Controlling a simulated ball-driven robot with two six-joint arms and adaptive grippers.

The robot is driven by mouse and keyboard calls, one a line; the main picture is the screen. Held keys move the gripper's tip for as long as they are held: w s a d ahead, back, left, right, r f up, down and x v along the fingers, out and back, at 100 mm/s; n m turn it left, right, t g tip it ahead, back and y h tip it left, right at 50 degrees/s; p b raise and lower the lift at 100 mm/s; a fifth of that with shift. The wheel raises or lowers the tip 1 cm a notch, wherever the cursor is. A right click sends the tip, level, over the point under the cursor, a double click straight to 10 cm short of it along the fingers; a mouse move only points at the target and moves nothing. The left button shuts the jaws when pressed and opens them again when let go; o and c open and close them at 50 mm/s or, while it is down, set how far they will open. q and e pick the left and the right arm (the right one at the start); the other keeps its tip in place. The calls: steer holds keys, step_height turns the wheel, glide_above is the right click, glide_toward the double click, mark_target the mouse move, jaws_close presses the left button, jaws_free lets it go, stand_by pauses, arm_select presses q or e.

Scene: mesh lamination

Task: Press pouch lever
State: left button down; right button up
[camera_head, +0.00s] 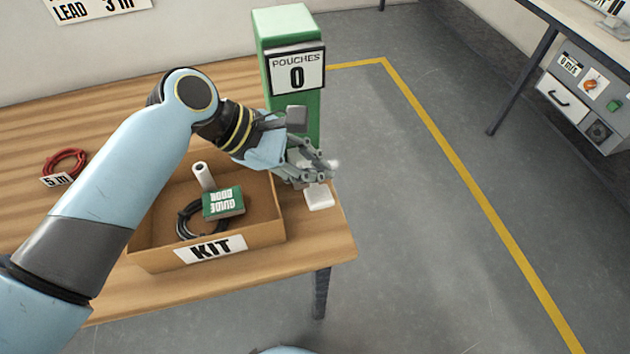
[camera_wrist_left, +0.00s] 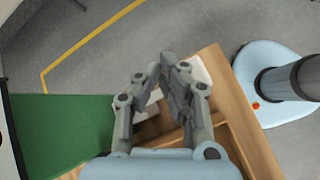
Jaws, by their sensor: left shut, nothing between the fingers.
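A green pouch dispenser (camera_head: 285,26) stands at the back right of the wooden table, with a sign (camera_head: 296,70) reading "POUCHES 0". My left gripper (camera_head: 330,168) is in front of the dispenser's lower part, shut and empty. It hides that part, and I cannot make out the lever. A white block-like piece (camera_head: 318,197) lies just below the gripper near the table's right edge. In the left wrist view, my left gripper (camera_wrist_left: 174,62) has its fingertips together, with the green dispenser (camera_wrist_left: 62,130) to its left. My right gripper is not in view.
A cardboard box (camera_head: 160,258) labelled KIT holds a green guide book (camera_head: 223,203), a black coiled cable (camera_head: 187,222) and a white roll (camera_head: 203,175). A red cable coil (camera_head: 64,160) lies at left. The table (camera_head: 300,270) ends just right of the gripper.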

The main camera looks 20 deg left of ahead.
mark_target(314, 190)
arm_select(q)
steer(key=shift+f, duration=0.1)
stand_by(0.6)
steer(key=shift+d+f+p, duration=0.1)
steer(key=shift+f+p, duration=0.15)
steer(key=shift+p, duration=0.05)
steer(key=shift+s, duration=0.1)
steer(key=shift+s+d+f+b, duration=0.1)
steer(key=shift+s+f+b, duration=0.15)
steer(key=shift+f, duration=0.75)
steer(key=shift+s+d+f+b, duration=0.1)
steer(key=shift+s+f, duration=0.1)
steer(key=shift+f, duration=0.8)
stand_by(1.6)
steer(key=shift+w+a+r+p, duration=0.1)
steer(key=shift+w+r+p, duration=0.05)
steer(key=shift+r+p, duration=0.7)
steer(key=shift+w+a+r+p, duration=0.1)
steer(key=shift+w+r+p, duration=0.1)
steer(key=shift+r+p, duration=0.6)
steer(key=shift+w+a+r+p, duration=0.1)
steer(key=shift+w+r+p, duration=0.05)
steer(key=shift+r+p, duration=0.7)
